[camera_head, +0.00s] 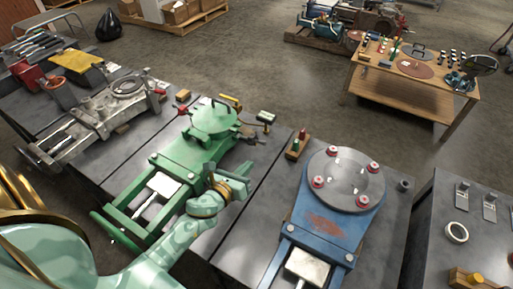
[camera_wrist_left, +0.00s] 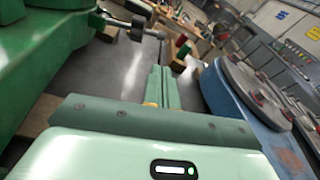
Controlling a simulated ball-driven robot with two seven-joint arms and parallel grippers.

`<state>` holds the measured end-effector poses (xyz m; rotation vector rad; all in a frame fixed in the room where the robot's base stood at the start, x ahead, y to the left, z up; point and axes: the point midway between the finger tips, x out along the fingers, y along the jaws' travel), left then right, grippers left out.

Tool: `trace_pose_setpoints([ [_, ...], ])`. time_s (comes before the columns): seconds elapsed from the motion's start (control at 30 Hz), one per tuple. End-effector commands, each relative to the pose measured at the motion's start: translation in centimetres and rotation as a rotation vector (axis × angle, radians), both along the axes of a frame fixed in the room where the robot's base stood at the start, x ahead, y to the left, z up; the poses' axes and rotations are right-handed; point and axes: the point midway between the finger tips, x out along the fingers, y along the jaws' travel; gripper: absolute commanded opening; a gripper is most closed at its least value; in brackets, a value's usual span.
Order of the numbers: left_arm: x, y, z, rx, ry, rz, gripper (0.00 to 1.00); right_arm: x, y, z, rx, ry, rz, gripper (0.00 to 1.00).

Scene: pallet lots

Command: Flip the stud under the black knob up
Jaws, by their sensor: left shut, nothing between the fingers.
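A green machine (camera_head: 190,150) with a round green lid (camera_head: 213,118) stands on a grey bench. Around the lid are a red knob (camera_head: 182,111), a yellow handle (camera_head: 231,101) and a dark stud with a grey-to-black knob (camera_head: 267,117) leaning outward at the right. In the left wrist view a dark knob (camera_wrist_left: 137,28) on a rod sticks out sideways from the green machine. I cannot be sure that it is the black one. My left gripper (camera_head: 245,167) is shut and empty, right of the green machine and nearer than the studs; its green fingers (camera_wrist_left: 165,88) point toward the bench. My right gripper is out of view.
A blue machine (camera_head: 325,225) with a round grey lid and several red-and-white knobs stands close to the right. A small wooden block with red and green pegs (camera_head: 298,145) sits between the machines. The bare bench strip (camera_head: 262,190) between them is narrow.

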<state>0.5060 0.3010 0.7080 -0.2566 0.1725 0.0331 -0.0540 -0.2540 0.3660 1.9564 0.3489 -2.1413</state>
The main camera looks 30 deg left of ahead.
Motion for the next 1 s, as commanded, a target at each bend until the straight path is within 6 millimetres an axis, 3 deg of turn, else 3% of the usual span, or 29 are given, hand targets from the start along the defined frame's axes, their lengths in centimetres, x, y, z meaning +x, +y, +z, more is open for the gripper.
trace_pose_setpoints([
  [0.5,8.1,0.1,-1.7,0.000,0.001,0.001,0.00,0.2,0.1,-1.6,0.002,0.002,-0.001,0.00],
  [0.7,9.2,0.1,-1.7,-0.001,0.002,0.001,0.00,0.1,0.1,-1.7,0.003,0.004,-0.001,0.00],
  [1.0,9.2,0.1,-1.7,-0.001,0.001,0.001,0.00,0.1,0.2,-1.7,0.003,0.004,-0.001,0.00],
])
